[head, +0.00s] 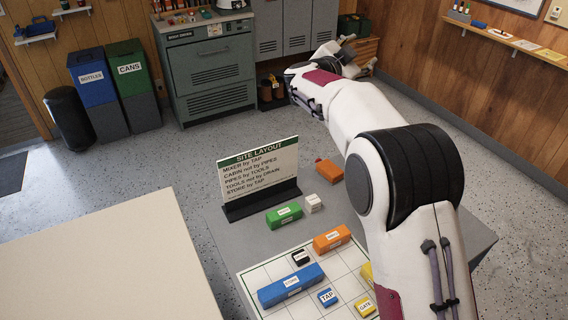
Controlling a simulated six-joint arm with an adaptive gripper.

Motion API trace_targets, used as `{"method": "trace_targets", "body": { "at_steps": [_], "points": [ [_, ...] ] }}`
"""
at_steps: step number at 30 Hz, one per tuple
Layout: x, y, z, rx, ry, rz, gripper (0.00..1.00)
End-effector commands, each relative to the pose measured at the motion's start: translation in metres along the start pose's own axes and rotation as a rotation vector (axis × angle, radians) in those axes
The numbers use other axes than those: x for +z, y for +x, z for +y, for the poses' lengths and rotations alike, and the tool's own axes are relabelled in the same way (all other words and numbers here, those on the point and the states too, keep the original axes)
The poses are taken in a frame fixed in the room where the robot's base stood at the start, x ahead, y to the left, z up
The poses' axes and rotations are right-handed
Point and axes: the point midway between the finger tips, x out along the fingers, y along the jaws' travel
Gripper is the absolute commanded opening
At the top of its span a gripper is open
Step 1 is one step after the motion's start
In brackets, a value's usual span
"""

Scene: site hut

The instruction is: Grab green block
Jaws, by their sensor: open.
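The green block (284,216) is a long, low block with a small white label too small to read. It lies on the grey table (235,232), just in front of the sign's black base and beyond the white grid board (256,276). Nothing touches it that I can see. My arm reaches up and away on the right, well above the table.
A white block (313,203) sits close right of the green one. The SITE LAYOUT sign (259,172) stands behind it. Orange blocks (332,238) (329,172), a blue block (291,286) and small labelled tiles (327,297) are nearby. A pale tabletop (100,265) is at left.

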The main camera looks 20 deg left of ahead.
Motion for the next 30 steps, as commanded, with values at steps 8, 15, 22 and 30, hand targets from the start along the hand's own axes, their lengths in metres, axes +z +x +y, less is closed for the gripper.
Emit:
{"method": "trace_targets", "body": {
  "at_steps": [8,15,22,30],
  "points": [
    [0.072,-0.007,0.027,0.151,-0.008,0.025,0.47],
    [0.143,-0.032,0.051,0.273,-0.048,0.020,0.47],
    [0.217,-0.071,0.073,0.367,-0.119,-0.011,0.47],
    [0.298,-0.128,0.098,0.446,-0.227,-0.062,0.47]
  ]
}}
